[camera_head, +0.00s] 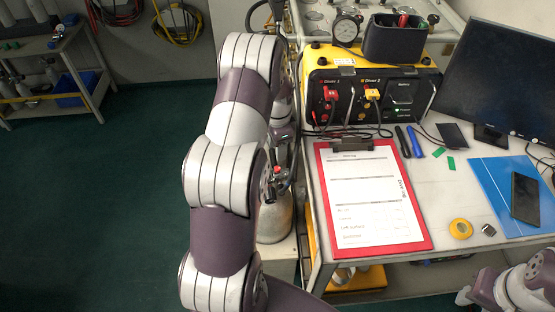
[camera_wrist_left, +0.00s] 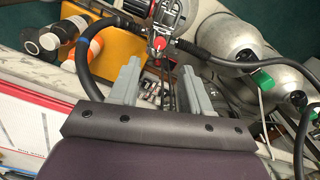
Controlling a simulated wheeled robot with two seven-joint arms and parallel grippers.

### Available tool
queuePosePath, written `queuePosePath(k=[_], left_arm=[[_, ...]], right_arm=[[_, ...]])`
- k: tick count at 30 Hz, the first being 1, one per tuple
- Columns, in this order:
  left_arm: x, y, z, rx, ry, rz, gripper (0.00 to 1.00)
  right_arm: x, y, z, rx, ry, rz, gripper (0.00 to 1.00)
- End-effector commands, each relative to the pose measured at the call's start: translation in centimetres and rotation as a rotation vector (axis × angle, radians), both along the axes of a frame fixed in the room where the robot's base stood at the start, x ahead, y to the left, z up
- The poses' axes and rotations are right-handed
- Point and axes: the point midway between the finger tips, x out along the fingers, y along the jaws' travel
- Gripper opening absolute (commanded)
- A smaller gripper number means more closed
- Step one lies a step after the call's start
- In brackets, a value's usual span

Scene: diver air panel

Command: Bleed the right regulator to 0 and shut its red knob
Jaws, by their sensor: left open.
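A red knob (camera_wrist_left: 160,43) sits on a metal regulator fitting (camera_wrist_left: 170,14) in the left wrist view, just beyond my fingertips. My left gripper (camera_wrist_left: 158,68) is open, its two grey fingers apart, with the knob ahead of the gap and nothing held. In the head view a small red knob (camera_head: 277,170) shows above a pale cylinder (camera_head: 275,217), beside my left arm, which hides much of that area. I cannot tell whether this is the right regulator. No gauge reading is legible. My right gripper is not in view; only part of my right arm shows.
Black hoses (camera_wrist_left: 88,62) curve around the fitting, and grey cylinders (camera_wrist_left: 222,42) stand close on its right. The table holds a red clipboard (camera_head: 420,232), a yellow-and-black diver panel (camera_head: 322,78), a monitor (camera_head: 500,80) and yellow tape (camera_head: 461,228). Green floor at left is clear.

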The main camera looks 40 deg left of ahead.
Motion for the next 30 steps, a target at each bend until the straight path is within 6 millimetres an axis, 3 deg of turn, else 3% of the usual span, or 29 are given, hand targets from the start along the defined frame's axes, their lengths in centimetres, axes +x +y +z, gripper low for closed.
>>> queuePosePath(k=[3,7,17,20,24,30], left_arm=[[0.0,0.0,2.5,0.001,-0.002,0.0,0.48],[0.0,0.0,4.0,0.0,0.0,0.0,0.48],[0.0,0.0,4.4,0.0,0.001,0.002,0.48],[-0.5,-0.5,4.2,0.0,0.001,0.073,0.48],[-2.8,-3.6,4.6,0.0,-0.004,0.322,0.48],[-6.4,-8.8,6.2,-0.001,-0.019,0.516,0.48]], right_arm=[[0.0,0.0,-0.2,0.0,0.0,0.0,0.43],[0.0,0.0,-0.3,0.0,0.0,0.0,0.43],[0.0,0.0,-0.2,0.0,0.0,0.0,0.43],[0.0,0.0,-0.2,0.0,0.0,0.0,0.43],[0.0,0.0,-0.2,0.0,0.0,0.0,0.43],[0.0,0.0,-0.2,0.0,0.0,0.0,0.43]])
